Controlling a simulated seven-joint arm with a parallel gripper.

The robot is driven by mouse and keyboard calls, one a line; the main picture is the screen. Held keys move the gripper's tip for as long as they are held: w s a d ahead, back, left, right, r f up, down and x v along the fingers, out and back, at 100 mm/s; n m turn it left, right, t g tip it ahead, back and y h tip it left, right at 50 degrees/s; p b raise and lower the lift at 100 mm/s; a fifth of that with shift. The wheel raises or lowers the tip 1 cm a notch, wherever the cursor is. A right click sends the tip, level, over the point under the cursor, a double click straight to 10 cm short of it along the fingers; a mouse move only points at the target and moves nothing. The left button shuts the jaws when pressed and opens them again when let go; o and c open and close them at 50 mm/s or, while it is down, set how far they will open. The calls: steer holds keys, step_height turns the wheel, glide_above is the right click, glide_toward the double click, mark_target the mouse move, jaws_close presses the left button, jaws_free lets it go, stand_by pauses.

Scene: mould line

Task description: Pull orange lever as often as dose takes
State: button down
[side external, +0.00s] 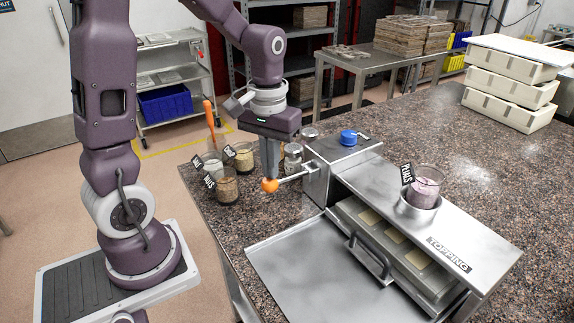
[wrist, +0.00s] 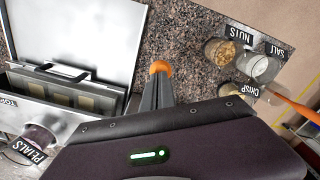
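The orange lever knob (side external: 270,185) sits at the end of a metal rod on the left side of the steel topping machine (side external: 420,215). My gripper (side external: 269,174) points down at the knob, its narrow fingers close together, and the tips look to touch it. In the wrist view the knob (wrist: 160,67) shows just past the fingertips (wrist: 158,82). Whether the fingers pinch it or only rest against it is hidden. A jar of purple petals (side external: 425,188), labelled PETALS, stands in the machine's holder. Pale squares in a tray (side external: 397,238) lie under the machine's top.
Labelled jars of nuts (side external: 227,186), salt (side external: 212,162) and crisp (side external: 244,157) stand left of the lever, close to my gripper. An orange-handled tool (side external: 209,112) rises among them. A blue knob (side external: 348,137) tops the machine. White crates (side external: 510,80) stand at back right.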

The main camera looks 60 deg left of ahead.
steer(key=shift+f, duration=0.55)
steer(key=shift+w+f, duration=0.2)
steer(key=shift+f, duration=1.2)
step_height(320, 180, up, 13)
stand_by(0.6)
steer(key=shift+f, duration=2)
stand_by(0.8)
